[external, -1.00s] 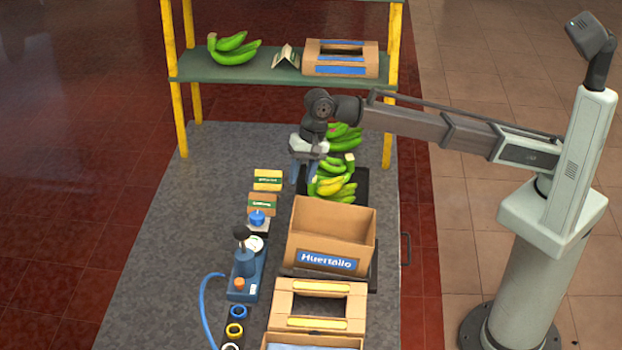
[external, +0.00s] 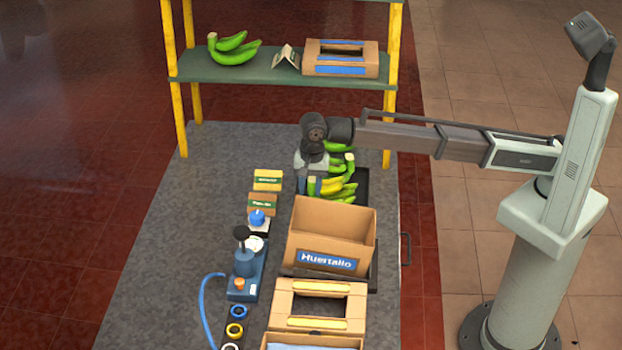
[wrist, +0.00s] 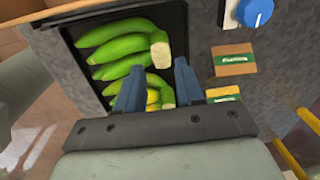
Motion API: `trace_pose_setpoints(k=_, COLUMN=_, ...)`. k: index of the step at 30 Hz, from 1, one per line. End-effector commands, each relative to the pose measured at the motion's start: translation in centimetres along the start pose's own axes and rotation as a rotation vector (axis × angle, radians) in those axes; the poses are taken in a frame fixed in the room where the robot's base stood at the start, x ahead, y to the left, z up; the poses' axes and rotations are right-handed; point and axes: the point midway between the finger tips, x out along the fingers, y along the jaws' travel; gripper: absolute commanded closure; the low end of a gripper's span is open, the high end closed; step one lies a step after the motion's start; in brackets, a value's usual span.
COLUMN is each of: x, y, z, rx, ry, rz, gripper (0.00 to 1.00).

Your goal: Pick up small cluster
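Banana clusters lie in a black tray (wrist: 178,14). In the wrist view, a green cluster (wrist: 122,48) with a thick pale cut stem lies in the upper part of the tray. More green bananas with a yellow patch (wrist: 152,97) lie below it, partly hidden by my fingers. I cannot tell for certain which one is the small cluster. My gripper (wrist: 158,86) is open, its two blue fingers apart over the lower bananas, with nothing clearly held. In the external view, my gripper (external: 318,184) is at the left side of the bananas (external: 340,188) and hides part of them.
An open cardboard box (external: 330,230) stands just in front of the tray. Small yellow and brown boxes (external: 267,180) and a blue-knobbed device (external: 257,219) stand to the left. A shelf (external: 270,72) with another green cluster (external: 234,50) is behind. The left of the table is bare.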

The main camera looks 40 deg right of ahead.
Motion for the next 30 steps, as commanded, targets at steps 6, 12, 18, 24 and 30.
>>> trace_pose_setpoints(k=6, x=1.1, y=0.0, z=-0.1, rx=0.0, ry=0.0, rz=0.001, gripper=0.63)
trace_pose_setpoints(k=12, x=3.6, y=0.0, z=-0.4, rx=0.0, ry=0.0, rz=0.001, gripper=0.63)
trace_pose_setpoints(k=18, x=5.4, y=0.0, z=-0.3, rx=-0.001, ry=-0.003, rz=-0.001, gripper=0.63)
trace_pose_setpoints(k=24, x=5.5, y=-0.1, z=-0.3, rx=-0.001, ry=-0.004, rz=-0.001, gripper=0.63)
trace_pose_setpoints(k=30, x=5.5, y=-0.1, z=-0.3, rx=-0.001, ry=-0.004, rz=-0.001, gripper=0.81)
